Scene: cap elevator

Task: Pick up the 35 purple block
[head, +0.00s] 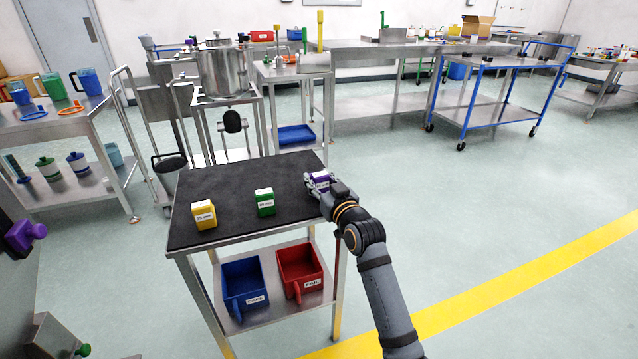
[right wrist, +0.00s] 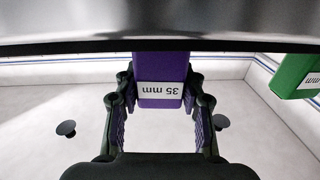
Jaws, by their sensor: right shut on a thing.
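The purple block (head: 319,178) is at the right edge of the black-topped table (head: 240,190). My right gripper (head: 325,188) is at it from the right and is shut on it. In the right wrist view the purple block (right wrist: 161,68) sits between the two fingers of my right gripper (right wrist: 161,105). Its white label reads "35 mm", upside down in that view. I cannot tell whether the block still touches the tabletop. My left gripper is not in view.
A green block (head: 265,202) and a yellow block (head: 203,215) stand on the same tabletop, to the left of the purple one. A blue bin (head: 243,284) and a red bin (head: 300,270) are on the shelf below. The floor right of the table is clear.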

